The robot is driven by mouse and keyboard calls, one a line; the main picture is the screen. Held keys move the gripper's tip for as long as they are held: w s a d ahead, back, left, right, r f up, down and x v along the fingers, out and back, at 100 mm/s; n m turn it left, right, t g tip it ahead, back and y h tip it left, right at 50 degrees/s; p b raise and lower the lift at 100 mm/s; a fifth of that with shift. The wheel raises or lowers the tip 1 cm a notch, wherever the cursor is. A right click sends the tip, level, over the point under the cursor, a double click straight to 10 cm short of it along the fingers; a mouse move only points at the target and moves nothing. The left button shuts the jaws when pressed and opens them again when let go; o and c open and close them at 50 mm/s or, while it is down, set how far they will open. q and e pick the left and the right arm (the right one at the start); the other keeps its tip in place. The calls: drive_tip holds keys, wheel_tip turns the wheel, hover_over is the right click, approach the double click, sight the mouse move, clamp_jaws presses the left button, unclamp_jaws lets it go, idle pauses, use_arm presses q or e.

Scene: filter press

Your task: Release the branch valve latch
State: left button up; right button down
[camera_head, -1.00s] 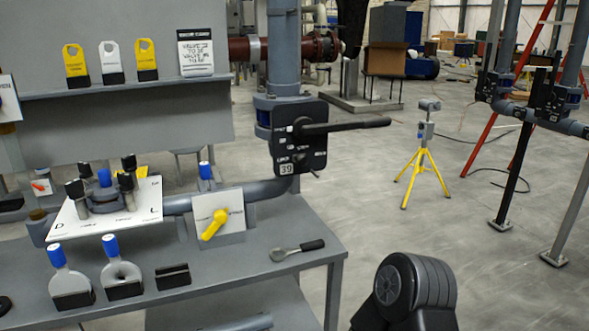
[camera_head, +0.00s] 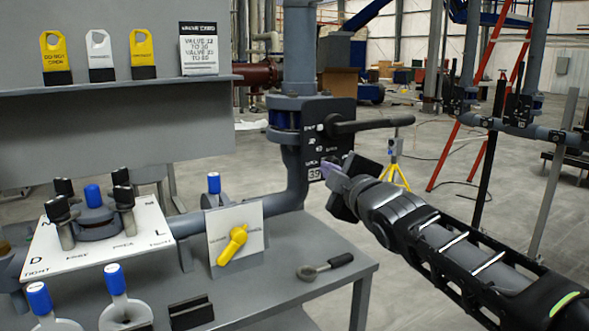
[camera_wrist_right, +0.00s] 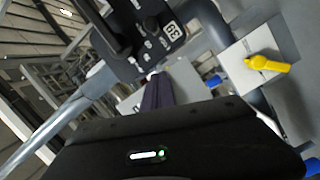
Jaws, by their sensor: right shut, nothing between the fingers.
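The branch valve plate (camera_head: 318,140) is black, numbered 39, and sits on the grey upright pipe beyond the bench. It also shows at the top of the right wrist view (camera_wrist_right: 150,30). Its black lever handle (camera_head: 372,125) points right, roughly level. My right gripper (camera_head: 330,174) is at the plate's lower right corner, below the lever. It is shut and empty; its fingers (camera_wrist_right: 157,92) point at the plate's lower edge. The latch is not clearly visible; the gripper covers that corner. Whether the fingertips touch the plate I cannot tell. My left gripper is out of view.
The grey bench (camera_head: 285,255) holds a yellow-handled valve plate (camera_head: 235,238), a spanner-like tool (camera_head: 322,267) and a white plate with black knobs (camera_head: 100,245). Tags stand on the shelf (camera_head: 130,85). A yellow tripod (camera_head: 397,160) stands behind my right arm. Open floor lies further right.

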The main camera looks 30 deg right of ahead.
drive_tip(key=shift+n, duration=0.8)
drive_tip(key=x, duration=0.3)
drive_tip(key=f+b+x, duration=0.1)
drive_tip(key=x, duration=0.3)
drive_tip(key=d+x, duration=0.1)
drive_tip(key=x, duration=0.2)
drive_tip(key=shift+f+b, duration=0.3)
drive_tip(key=r+p, duration=0.1)
drive_tip(key=p, duration=0.1)
drive_tip(key=shift+w+d+p, duration=0.15)
drive_tip(key=shift+d+p, duration=0.15)
drive_tip(key=shift+d, duration=0.1)
drive_tip(key=shift+s+d+f+p, duration=0.1)
drive_tip(key=shift+d+p, duration=0.35)
drive_tip(key=shift+p, duration=0.05)
drive_tip(key=shift+s+d+f+p, duration=0.15)
drive_tip(key=shift+d+p, duration=0.25)
drive_tip(key=shift+p, duration=0.05)
drive_tip(key=shift+d+f, duration=0.2)
drive_tip(key=shift+d, duration=0.1)
drive_tip(key=shift+d+f+p, duration=0.3)
drive_tip(key=shift+p, duration=0.05)
